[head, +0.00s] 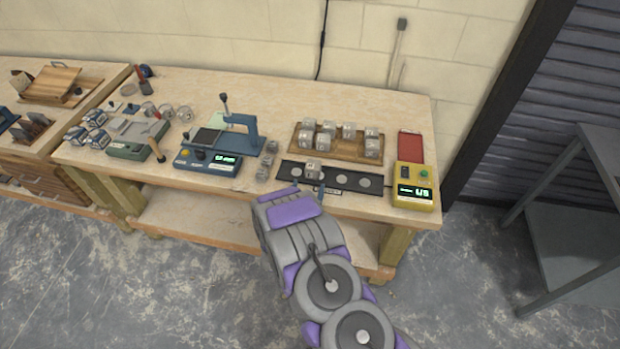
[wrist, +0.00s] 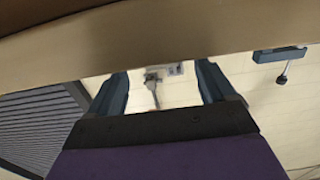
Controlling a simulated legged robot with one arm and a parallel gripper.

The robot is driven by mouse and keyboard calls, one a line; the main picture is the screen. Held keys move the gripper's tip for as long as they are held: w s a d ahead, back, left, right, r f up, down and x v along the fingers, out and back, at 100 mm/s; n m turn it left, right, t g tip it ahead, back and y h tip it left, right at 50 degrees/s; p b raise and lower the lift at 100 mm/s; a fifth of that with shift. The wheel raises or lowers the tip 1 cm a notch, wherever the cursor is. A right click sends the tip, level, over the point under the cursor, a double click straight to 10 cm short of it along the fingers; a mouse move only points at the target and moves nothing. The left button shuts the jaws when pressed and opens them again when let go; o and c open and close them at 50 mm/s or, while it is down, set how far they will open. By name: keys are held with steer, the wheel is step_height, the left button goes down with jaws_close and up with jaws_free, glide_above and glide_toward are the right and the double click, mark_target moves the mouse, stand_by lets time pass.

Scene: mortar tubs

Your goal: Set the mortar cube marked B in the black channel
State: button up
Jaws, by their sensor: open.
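The black channel (head: 353,181) lies along the front of the bench, with several pale round spots in it. Several more cubes (head: 348,131) stand on a wooden tray (head: 337,155) behind the channel. The cubes carry small marks, too small to read, so I cannot tell which is B. My gripper (wrist: 162,70) is open in the wrist view, with nothing seen between its fingers. In the head view my wrist is at the bench's front edge, just in front of the channel; the fingers are mostly hidden.
A yellow meter (head: 413,190) stands at the channel's right end, with a red pad (head: 410,146) behind it. A blue press (head: 230,140) with a scale (head: 208,162) is to the left.

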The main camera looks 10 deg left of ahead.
steer(key=s, duration=0.5)
steer(key=shift+s, duration=0.35)
steer(key=shift+w+a, duration=0.1)
step_height(320, 180, up, 6)
steer(key=w+a+r+m+g+y, duration=0.1)
steer(key=w+a+m+g+y, duration=0.1)
steer(key=g, duration=0.5)
steer(key=s+d+r+n+g+y, duration=0.2)
steer(key=s+d+r+g, duration=0.3)
steer(key=r, duration=0.5)
steer(key=s+d+r+g+h, duration=0.1)
steer(key=s+d+r+g, duration=0.1)
steer(key=s+d+r, duration=0.2)
steer(key=s+d+r+g+h, duration=0.1)
steer(key=s+d+r+g, duration=0.2)
steer(key=s+d, duration=0.8)
steer(key=s+d+r+g+h, duration=0.1)
steer(key=s+d+r, duration=0.4)
steer(key=s, duration=1.5)
steer(key=d+g, duration=0.1)
steer(key=d, duration=0.1)
steer(key=shift+s+d+r+g, duration=0.2)
steer(key=shift+d+g, duration=0.2)
